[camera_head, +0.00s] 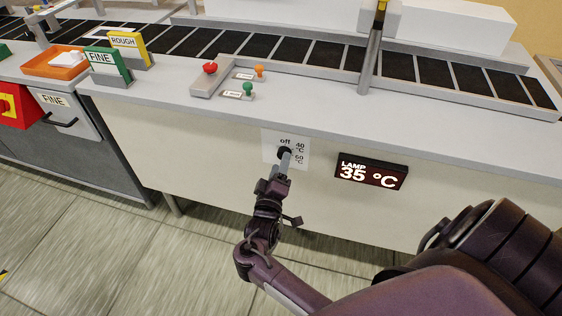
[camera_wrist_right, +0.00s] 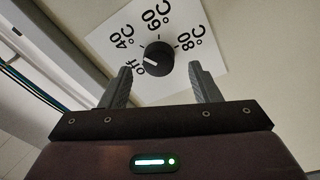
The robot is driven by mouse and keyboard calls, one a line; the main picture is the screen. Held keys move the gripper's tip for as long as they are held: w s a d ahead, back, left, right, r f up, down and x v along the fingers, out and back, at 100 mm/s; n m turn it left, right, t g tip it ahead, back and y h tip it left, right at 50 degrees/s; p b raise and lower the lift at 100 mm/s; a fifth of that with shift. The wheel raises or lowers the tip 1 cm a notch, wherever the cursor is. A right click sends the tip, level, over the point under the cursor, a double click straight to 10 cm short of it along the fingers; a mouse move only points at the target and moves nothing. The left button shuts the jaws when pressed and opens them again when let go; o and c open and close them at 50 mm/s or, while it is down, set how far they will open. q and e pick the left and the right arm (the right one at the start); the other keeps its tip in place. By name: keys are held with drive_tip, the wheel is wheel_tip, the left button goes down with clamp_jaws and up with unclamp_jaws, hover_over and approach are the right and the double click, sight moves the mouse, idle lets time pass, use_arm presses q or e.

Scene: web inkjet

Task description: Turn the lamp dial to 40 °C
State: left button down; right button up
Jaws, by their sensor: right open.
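The lamp dial is a round black knob (camera_wrist_right: 157,57) on a white plate (camera_wrist_right: 110,45) marked off, 40, 60 and 80 °C. In the wrist view its white mark points toward "off". In the head view the knob (camera_head: 284,152) sits on the bench's front panel, partly covered by my gripper. My right gripper (camera_head: 284,163) is open in front of it. In the wrist view the fingers (camera_wrist_right: 163,80) stand apart, one to each side of the knob; I cannot tell whether they touch it. The lamp display (camera_head: 371,172) reads 35 °C. My left gripper is out of view.
Above the panel is a grey bench top with red (camera_head: 210,68), orange and green (camera_head: 248,88) knobs and a dark segmented belt (camera_head: 278,49). The display box sticks out right of the dial. The floor before the panel is clear.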

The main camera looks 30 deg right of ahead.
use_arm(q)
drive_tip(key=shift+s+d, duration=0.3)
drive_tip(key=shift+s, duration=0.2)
use_arm(e)
drive_tip(key=v, duration=0.5)
drive_tip(key=shift+s+a, duration=0.2)
drive_tip(key=shift+a, duration=0.05)
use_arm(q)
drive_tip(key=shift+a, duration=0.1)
